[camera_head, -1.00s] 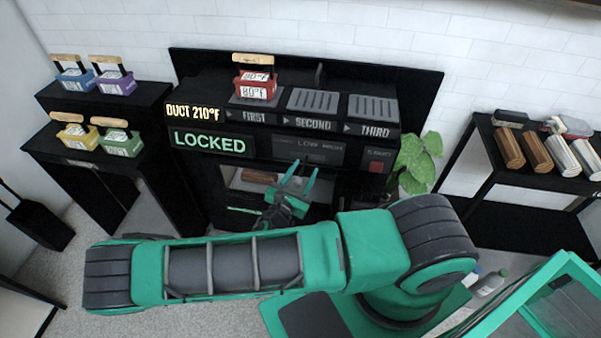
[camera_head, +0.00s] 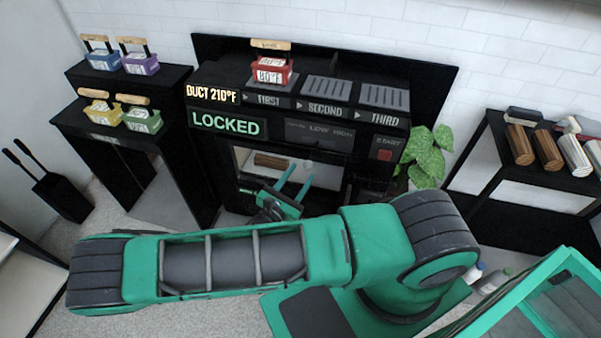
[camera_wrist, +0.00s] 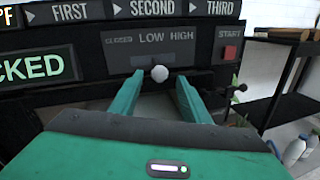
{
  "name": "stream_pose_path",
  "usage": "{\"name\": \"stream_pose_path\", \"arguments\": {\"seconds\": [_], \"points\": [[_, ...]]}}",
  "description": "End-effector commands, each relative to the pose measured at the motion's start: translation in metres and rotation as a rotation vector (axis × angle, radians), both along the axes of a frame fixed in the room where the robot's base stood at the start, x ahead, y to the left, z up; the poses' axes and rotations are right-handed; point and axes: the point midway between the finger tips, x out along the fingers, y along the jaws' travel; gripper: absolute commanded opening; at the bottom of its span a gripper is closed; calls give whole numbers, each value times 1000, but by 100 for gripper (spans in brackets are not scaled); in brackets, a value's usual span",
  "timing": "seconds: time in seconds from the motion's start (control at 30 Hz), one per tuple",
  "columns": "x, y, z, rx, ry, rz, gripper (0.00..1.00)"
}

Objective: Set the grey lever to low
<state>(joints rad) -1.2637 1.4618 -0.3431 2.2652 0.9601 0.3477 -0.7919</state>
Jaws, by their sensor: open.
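The grey lever shows as a pale round knob (camera_wrist: 160,73) in the wrist view, below a panel (camera_wrist: 150,50) marked CLOSED, LOW and HIGH. In the picture it sits under the gap between LOW and HIGH; its exact setting is hard to tell. In the head view the knob (camera_head: 308,164) is small, just beyond the fingertips. My gripper (camera_head: 296,173) is open in front of the black machine (camera_head: 290,103). In the wrist view its green fingers (camera_wrist: 160,88) stand left and right of the knob, apart from it. The lever's shaft is hidden.
A red START button (camera_wrist: 230,52) is right of the panel. A green LOCKED display (camera_head: 225,123) is on the left. Under the panel is a lit window with logs (camera_head: 271,160). A log shelf (camera_head: 530,180) stands at right.

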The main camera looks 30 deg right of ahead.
Motion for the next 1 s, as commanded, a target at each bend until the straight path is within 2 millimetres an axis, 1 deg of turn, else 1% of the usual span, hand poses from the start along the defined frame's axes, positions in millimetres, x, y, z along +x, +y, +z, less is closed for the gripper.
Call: {"name": "stream_pose_path", "arguments": {"seconds": [0.13, 0.37, 0.4, 0.47, 0.5, 0.53, 0.57, 0.67, 0.8, 0.9, 1.0], "points": [[-1, 5, 0, 0, 0, -1, 43], [-1, 6, 0, 0, 0, 0, 43], [-1, 6, 0, 1, -1, 0, 33], [-1, 7, -1, 9, -15, 1, 19], [0, 10, -2, 24, -38, 1, 9], [2, 13, -3, 40, -66, 0, 2], [3, 17, -4, 61, -101, 0, 0], [9, 36, -9, 167, -274, -2, 0], [16, 67, -15, 346, -574, -12, 0], [18, 86, -18, 460, -766, -20, 0], [18, 100, -20, 543, -908, -28, 0]]}}
